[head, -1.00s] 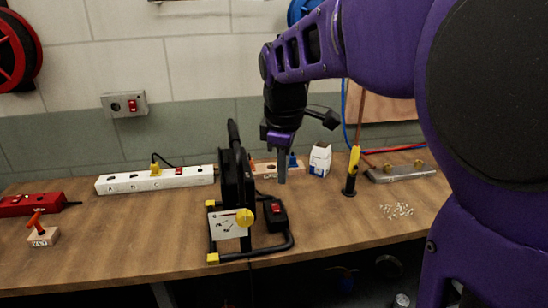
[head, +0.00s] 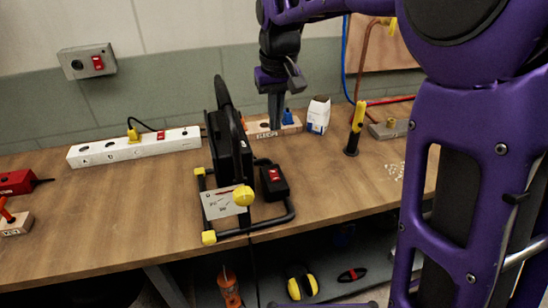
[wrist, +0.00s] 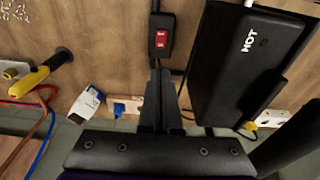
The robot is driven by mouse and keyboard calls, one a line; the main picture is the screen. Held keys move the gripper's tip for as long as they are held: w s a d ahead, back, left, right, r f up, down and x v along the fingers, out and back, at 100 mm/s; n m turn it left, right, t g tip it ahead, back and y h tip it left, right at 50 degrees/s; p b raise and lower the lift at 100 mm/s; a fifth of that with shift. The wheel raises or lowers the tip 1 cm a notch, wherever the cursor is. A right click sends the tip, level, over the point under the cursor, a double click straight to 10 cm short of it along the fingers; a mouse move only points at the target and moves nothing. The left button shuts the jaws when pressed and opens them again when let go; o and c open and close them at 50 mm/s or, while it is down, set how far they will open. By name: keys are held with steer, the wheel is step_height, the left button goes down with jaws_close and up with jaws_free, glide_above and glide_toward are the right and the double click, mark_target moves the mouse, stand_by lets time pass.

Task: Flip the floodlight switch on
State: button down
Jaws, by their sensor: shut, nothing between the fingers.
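The black floodlight (head: 228,145) stands on the bench on a tubular frame with yellow knobs and feet. Its back, marked HOT, shows in the wrist view (wrist: 245,55). A small black switch box with a red rocker switch (head: 274,175) sits on the right side of its frame. The rocker also shows in the wrist view (wrist: 160,40). My gripper (head: 275,126) is shut and empty, pointing down behind the switch box. In the wrist view its fingertips (wrist: 160,68) appear close to the box's end; contact cannot be told. The rocker's position is too small to read.
A white power strip (head: 100,152) with its own red switch lies at the left. A wall box (head: 72,52) has another red switch. A white carton (head: 318,115), a wooden block (head: 258,130) and a yellow-handled tool (head: 357,120) stand nearby. Bench is clear in front.

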mark_target(273, 170)
steer(key=f, duration=0.4)
steer(key=w+f+b, duration=0.1)
steer(key=f, duration=0.4)
steer(key=f+b, duration=0.1)
steer(key=f, duration=0.4)
steer(key=shift+w+a, duration=0.3)
